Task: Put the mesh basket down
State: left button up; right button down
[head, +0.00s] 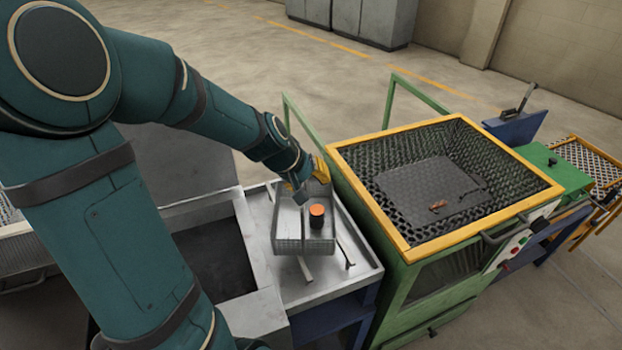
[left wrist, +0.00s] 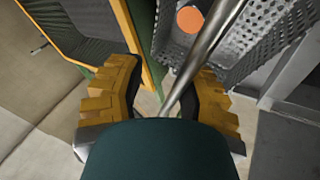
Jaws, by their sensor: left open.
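The grey mesh basket (head: 288,243) stands on the metal-topped side table (head: 345,285), left of the green furnace cabinet. An orange-topped dark cylinder (head: 317,218) is inside it; its orange top also shows in the left wrist view (left wrist: 190,19). My left gripper (head: 310,184) is at the basket's far end. In the left wrist view its yellow-padded fingers (left wrist: 165,80) are apart, with the basket's metal bar handle (left wrist: 200,50) running between them. The perforated basket wall (left wrist: 275,55) is beyond. Contact between fingers and handle cannot be seen. My right gripper is out of view.
The green cabinet with a yellow-rimmed mesh-lined top (head: 395,240) stands close on the right. A dark open basin (head: 210,258) lies on the left. Small metal tools (head: 345,252) lie on the table beside the basket. A blue-framed bench (head: 520,125) is farther right.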

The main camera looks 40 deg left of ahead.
pick_arm(q)
jog(key=p+v, duration=0.2)
jog(key=v, duration=0.9)
jog(key=shift+s+r+p, duration=0.3)
jog(key=shift+p, duration=0.05)
